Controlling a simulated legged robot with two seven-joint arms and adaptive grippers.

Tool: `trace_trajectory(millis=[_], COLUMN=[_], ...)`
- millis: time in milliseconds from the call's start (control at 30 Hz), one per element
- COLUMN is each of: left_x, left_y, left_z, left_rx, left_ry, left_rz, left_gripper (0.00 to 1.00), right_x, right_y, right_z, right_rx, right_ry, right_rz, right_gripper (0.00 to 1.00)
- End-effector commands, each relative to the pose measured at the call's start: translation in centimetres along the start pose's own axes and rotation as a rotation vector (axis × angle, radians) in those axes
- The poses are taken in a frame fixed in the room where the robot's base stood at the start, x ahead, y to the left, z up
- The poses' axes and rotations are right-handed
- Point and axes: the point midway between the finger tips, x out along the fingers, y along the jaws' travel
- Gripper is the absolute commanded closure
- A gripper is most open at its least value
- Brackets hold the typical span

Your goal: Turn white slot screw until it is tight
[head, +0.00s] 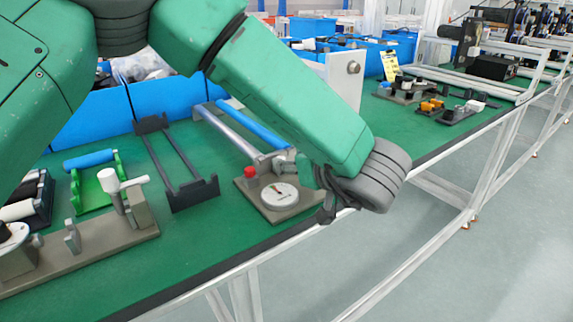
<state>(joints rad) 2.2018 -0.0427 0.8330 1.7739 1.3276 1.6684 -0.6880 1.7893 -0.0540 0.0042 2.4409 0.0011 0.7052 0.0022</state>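My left arm comes in from the upper left and reaches across the table. My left gripper (328,212) is dark and small, at the table's front edge just right of the dial unit, and partly hidden by my wrist. I cannot tell whether its fingers are open or shut. A round white dial-like disc (281,195) with a dark mark sits on a grey-brown base beside a red button (250,171). A white T-shaped handle (112,183) stands on a grey fixture further left. I cannot tell which white part is the slot screw. My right gripper is not in view.
A black rack (180,185) and a green holder with a blue roller (89,160) stand on the green table (185,245). Blue bins (105,115) line the back. More small fixtures (447,108) stand at the right. Open floor lies in front.

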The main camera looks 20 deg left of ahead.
Motion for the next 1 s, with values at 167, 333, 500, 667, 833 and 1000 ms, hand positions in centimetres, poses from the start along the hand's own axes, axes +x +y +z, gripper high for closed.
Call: trace_trajectory(millis=[167, 333, 500, 667, 833, 1000], left_x=[2.4, 3.2, 3.4, 3.5, 3.7, 3.7], left_y=[0.2, 0.4, 0.4, 0.2, 0.2, 0.2], left_z=[0.2, 0.1, 0.0, 0.0, 0.0, -0.3], left_rx=[0.001, 0.004, 0.004, 0.002, 0.0, 0.007], left_ry=[0.002, 0.005, 0.005, 0.003, 0.002, 0.007], left_rz=[-0.001, -0.001, 0.0, 0.0, 0.001, 0.011], left_gripper=[0.61, 0.61, 0.61, 0.78, 1.0, 1.0], right_x=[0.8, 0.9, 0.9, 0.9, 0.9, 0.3], right_y=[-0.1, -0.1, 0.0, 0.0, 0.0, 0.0], right_z=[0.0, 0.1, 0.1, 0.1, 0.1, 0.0], right_rx=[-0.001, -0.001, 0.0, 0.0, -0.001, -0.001], right_ry=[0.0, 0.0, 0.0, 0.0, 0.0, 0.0], right_rz=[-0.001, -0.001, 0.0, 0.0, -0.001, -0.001], right_gripper=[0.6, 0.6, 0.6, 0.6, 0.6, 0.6])
